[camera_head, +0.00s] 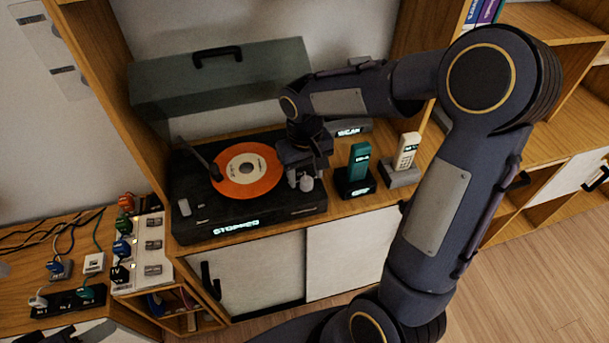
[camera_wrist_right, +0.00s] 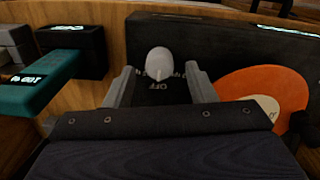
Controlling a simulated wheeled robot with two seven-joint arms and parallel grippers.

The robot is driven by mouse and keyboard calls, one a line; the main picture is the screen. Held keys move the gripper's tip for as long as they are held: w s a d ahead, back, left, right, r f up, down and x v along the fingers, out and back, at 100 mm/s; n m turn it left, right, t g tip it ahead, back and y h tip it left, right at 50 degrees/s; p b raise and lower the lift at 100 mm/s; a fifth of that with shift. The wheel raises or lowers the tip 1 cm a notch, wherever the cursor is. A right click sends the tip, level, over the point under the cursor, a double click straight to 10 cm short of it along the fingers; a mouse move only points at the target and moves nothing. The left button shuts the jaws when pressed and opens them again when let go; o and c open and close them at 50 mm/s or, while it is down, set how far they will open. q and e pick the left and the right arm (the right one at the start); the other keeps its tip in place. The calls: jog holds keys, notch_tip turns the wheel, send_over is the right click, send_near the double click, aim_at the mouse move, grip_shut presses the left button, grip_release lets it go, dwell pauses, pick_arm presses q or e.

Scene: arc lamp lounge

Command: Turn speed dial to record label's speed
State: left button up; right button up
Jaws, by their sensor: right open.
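The black turntable (camera_head: 270,217) stands on a wooden cabinet, and its front display reads "STOPPED". An orange record (camera_head: 240,185) with a cream label (camera_head: 247,168) lies on it; the label's print is too small to read. The light grey speed dial (camera_head: 306,183) is at the turntable's right side. In the right wrist view the dial (camera_wrist_right: 159,63) sits between my right gripper's fingers (camera_wrist_right: 160,85), with "OFF" printed beside it. My right gripper (camera_head: 304,173) is open, its fingers on either side of the dial with gaps showing. My left gripper is not in view.
A dark lid (camera_head: 220,85) with a handle stands raised behind the turntable. A teal handset (camera_head: 358,163) and a cream handset (camera_head: 406,150) stand in docks to the right. Plugs and a white power strip (camera_head: 140,245) are at the lower left.

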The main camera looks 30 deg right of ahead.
jog(key=shift+f, duration=0.75)
jog(key=c, duration=1)
jog(key=shift+o, duration=0.2)
